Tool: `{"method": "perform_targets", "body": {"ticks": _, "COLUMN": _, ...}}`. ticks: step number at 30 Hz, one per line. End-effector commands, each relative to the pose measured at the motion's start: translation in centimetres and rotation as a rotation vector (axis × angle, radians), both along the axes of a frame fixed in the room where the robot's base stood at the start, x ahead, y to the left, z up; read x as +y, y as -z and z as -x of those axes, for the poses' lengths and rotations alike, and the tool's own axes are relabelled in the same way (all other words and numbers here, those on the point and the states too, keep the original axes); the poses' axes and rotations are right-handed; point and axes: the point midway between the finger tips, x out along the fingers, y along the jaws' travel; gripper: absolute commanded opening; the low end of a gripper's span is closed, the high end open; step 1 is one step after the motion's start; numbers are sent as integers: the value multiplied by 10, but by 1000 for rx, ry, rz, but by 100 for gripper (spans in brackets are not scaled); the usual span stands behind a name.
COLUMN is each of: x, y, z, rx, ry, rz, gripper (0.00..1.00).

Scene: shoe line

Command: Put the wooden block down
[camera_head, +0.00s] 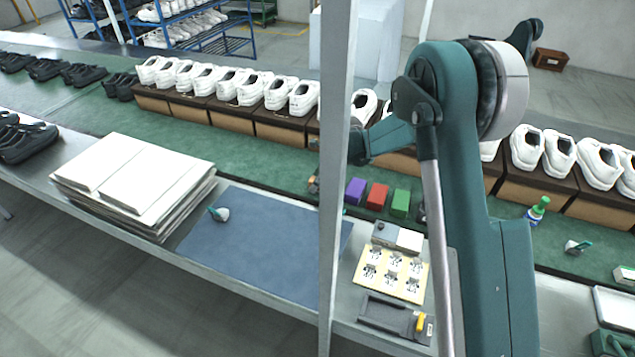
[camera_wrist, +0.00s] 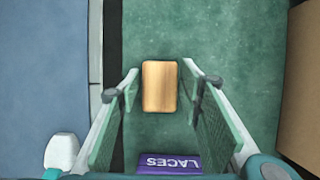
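The wooden block (camera_wrist: 159,86) shows in the wrist view as a light brown rectangle over the green surface, near the tips of my gripper (camera_wrist: 161,80). The two fingers stand apart, one on each side of the block, with narrow green gaps showing between them and it. The block seems to rest on the green surface, though its exact height is hard to tell.
A purple block (camera_head: 355,191) marked LACES, a red block (camera_head: 377,196) and a green block (camera_head: 400,203) stand in a row beside my gripper. A blue mat (camera_head: 262,245) lies in front. Boxes with white shoes (camera_head: 280,130) line the back. A grey post (camera_head: 338,170) crosses the view.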

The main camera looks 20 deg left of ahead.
Motion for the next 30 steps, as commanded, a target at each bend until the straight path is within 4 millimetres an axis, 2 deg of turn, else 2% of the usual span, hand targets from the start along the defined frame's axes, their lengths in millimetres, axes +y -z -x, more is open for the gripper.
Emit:
{"method": "perform_targets", "body": {"ticks": 17, "x": -2, "y": -7, "z": 0, "rx": 0, "ry": 0, "rz": 0, "gripper": 42}}
{"method": "perform_targets", "body": {"ticks": 23, "x": -10, "y": -26, "z": 0, "rx": 0, "ry": 1, "rz": 0, "gripper": 42}}
{"method": "perform_targets", "body": {"ticks": 30, "x": -24, "y": -61, "z": 0, "rx": 0, "ry": 0, "rz": 0, "gripper": 42}}
